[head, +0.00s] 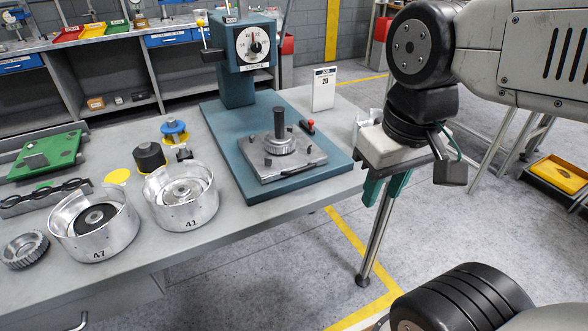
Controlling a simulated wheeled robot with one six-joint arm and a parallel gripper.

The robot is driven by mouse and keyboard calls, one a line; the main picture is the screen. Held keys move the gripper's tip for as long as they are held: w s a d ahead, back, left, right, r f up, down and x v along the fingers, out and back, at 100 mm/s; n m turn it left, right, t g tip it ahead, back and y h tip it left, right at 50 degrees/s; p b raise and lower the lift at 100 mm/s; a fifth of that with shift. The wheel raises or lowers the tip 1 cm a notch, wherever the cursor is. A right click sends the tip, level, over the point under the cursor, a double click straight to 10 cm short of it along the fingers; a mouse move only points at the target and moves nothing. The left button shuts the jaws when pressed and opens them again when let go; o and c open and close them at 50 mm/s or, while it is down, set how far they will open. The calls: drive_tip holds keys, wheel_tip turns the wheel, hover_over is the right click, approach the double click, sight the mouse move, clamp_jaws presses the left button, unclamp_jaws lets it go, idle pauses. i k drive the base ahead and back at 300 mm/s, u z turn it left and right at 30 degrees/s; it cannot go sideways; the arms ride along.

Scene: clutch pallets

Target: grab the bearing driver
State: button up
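I cannot tell for certain which piece is the bearing driver. A blue knobbed piece (174,132) with a yellow base stands near the bench middle. A black cylinder (150,158) stands just in front of it, with yellow at its edge. A black upright post (279,122) rises from a hub on a metal plate (283,160) on the press base. My gripper (384,192) points down beside the right end of the bench, well right of these pieces. Its green fingers are apart, with no held object visible between them.
The blue press (236,90) with a dial stands at the back of the bench (225,235). Drums marked 47 (97,250) and 41 (192,222) stand front left. A gear (24,250), green board (45,155) and sign 20 (323,90) are also there.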

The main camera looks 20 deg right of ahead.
sight(281, 137)
drive_tip(key=u, duration=2.45)
drive_tip(key=i, duration=0.6)
drive_tip(key=z, duration=2.4)
